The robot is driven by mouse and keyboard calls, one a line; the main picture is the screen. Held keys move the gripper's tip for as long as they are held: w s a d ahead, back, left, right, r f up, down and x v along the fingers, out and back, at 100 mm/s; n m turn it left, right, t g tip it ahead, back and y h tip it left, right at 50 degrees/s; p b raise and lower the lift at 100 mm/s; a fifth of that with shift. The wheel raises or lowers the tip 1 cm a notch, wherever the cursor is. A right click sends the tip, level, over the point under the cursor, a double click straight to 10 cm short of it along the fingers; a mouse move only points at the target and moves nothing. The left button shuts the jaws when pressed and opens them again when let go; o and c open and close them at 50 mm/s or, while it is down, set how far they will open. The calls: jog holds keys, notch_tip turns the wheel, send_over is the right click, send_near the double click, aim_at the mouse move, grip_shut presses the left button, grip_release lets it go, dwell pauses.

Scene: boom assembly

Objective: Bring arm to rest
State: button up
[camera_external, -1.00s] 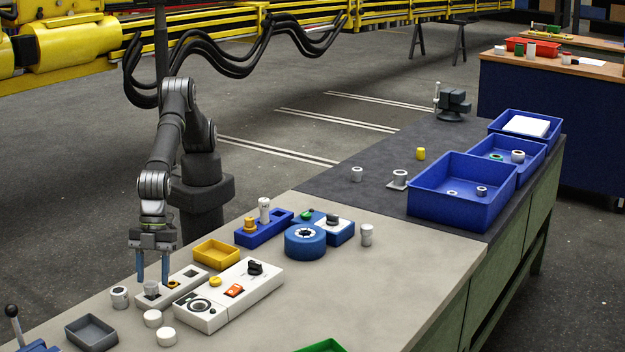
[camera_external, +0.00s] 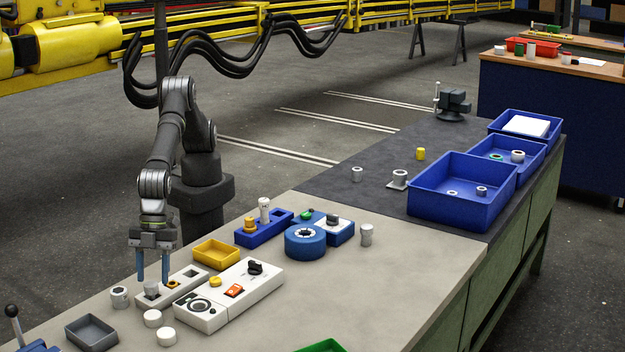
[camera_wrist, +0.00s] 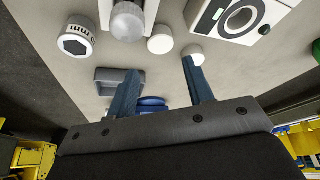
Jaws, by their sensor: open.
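My gripper (camera_external: 153,279) hangs from my arm at the left of the bench, pointing down with its two blue fingers apart and nothing between them. It is over the left end of a white block with square recesses (camera_external: 186,280), near a grey translucent cylinder (camera_external: 151,288) on that block. In the wrist view the open fingers (camera_wrist: 160,85) show against the bench. The round top of the cylinder (camera_wrist: 128,21) shows beyond them.
A white control panel (camera_external: 228,295) and a yellow tray (camera_external: 216,254) are to the right. Blue bins (camera_external: 462,190) stand at the far right.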

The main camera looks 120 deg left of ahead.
aim_at(153, 312)
jog(key=x, duration=0.9)
jog(key=shift+a, duration=0.1)
jog(key=shift+r, duration=1.5)
